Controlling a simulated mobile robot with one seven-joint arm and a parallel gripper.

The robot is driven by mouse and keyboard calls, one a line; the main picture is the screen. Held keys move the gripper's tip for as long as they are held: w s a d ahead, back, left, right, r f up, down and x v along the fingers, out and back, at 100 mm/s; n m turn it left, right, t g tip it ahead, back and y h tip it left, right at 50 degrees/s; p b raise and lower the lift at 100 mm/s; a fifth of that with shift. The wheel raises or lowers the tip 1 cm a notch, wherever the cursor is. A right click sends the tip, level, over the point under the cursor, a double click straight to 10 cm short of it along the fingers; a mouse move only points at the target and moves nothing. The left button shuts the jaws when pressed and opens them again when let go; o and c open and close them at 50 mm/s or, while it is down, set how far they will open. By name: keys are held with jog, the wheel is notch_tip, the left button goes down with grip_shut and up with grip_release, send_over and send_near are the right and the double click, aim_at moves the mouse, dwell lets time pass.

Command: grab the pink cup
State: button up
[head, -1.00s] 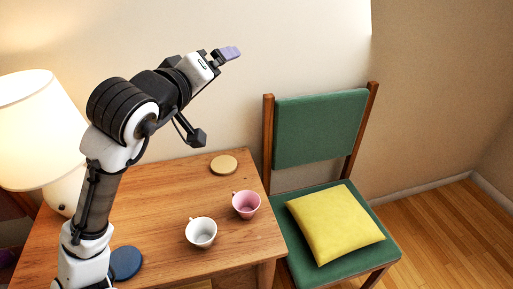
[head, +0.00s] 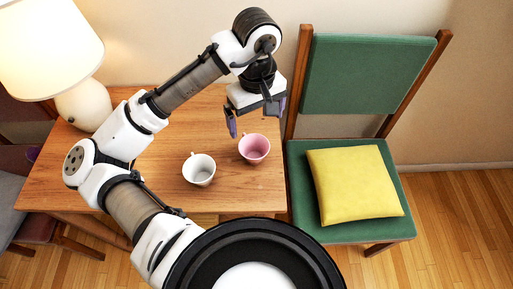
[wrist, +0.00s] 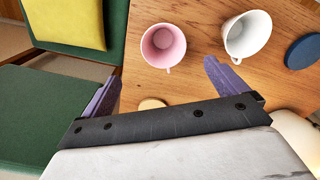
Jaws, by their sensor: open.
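The pink cup (head: 254,149) stands upright on the wooden table, near its right edge, with its handle toward the upper left. It also shows in the wrist view (wrist: 163,46), empty, with its handle toward my gripper. My gripper (head: 257,118) is open and empty, pointing down above the table just behind the pink cup. In the wrist view its purple fingers (wrist: 160,88) are spread wide, and the cup lies beyond them, not between them. I cannot tell the exact height of the fingertips above the table.
A white cup (head: 199,170) stands to the left of the pink cup, close by. A blue disc (wrist: 303,51) and a partly hidden tan disc (wrist: 152,104) lie on the table. A lamp (head: 85,105) is at the back left. A green chair (head: 365,75) with a yellow cushion (head: 353,183) stands right.

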notch_tip(320, 180, down, 6)
send_over(253, 156)
notch_tip(253, 156, down, 4)
jog(key=shift+f, duration=0.65)
jog(key=c, duration=1.1)
jog(key=shift+r, duration=0.1)
